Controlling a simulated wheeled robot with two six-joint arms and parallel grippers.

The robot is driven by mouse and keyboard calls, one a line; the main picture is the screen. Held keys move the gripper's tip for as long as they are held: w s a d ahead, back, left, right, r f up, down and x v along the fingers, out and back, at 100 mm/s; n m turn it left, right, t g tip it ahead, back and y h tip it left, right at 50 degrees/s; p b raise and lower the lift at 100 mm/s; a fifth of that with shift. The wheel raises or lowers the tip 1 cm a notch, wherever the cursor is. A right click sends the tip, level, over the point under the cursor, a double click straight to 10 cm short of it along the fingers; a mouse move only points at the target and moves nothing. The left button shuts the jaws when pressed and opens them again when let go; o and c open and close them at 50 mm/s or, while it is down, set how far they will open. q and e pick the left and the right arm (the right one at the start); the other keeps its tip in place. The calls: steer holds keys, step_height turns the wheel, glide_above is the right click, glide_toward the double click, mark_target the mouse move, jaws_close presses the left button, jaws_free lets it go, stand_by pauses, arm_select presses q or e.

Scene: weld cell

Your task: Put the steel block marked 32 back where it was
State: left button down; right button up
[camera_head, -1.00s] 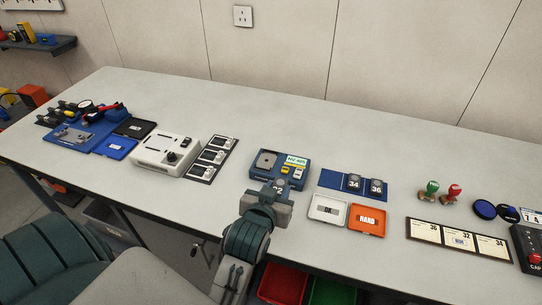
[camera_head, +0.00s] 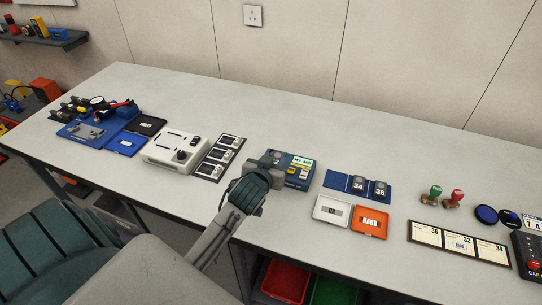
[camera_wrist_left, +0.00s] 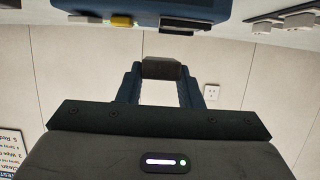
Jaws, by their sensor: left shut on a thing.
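My left gripper (camera_head: 266,168) is shut on the steel block, a small dark block that shows between the fingertips in the left wrist view (camera_wrist_left: 162,69). In the head view my gripper hides the block, so its number does not show now. The gripper is at the left part of the blue tester (camera_head: 303,170), in front of it from this view. The blue rack (camera_head: 342,190) to the right holds blocks 34 (camera_head: 358,185) and 36 (camera_head: 379,190); its left end is bare. My right gripper is not in view.
A white tray (camera_head: 324,220) and an orange HARD tray (camera_head: 356,229) lie in front of the rack. A label board (camera_head: 459,256) and two stamps (camera_head: 446,198) are at right. A white device (camera_head: 167,160) stands left of the tester. The bench behind is clear.

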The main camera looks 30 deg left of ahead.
arm_select(q)
steer(key=shift+w+a+f+p, duration=0.1)
steer(key=shift+w+a+p, duration=0.2)
steer(key=shift+w+a, duration=0.8)
steer(key=shift+w+a+f+p, duration=0.25)
steer(key=shift+f+p, duration=0.25)
steer(key=shift+f, duration=0.05)
steer(key=shift+w+a+f+p, duration=0.2)
steer(key=shift+f+p, duration=0.3)
steer(key=shift+f, duration=0.55)
steer(key=shift+f, duration=0.1)
steer(key=shift+f, duration=0.15)
steer(key=c, duration=1)
jaws_free()
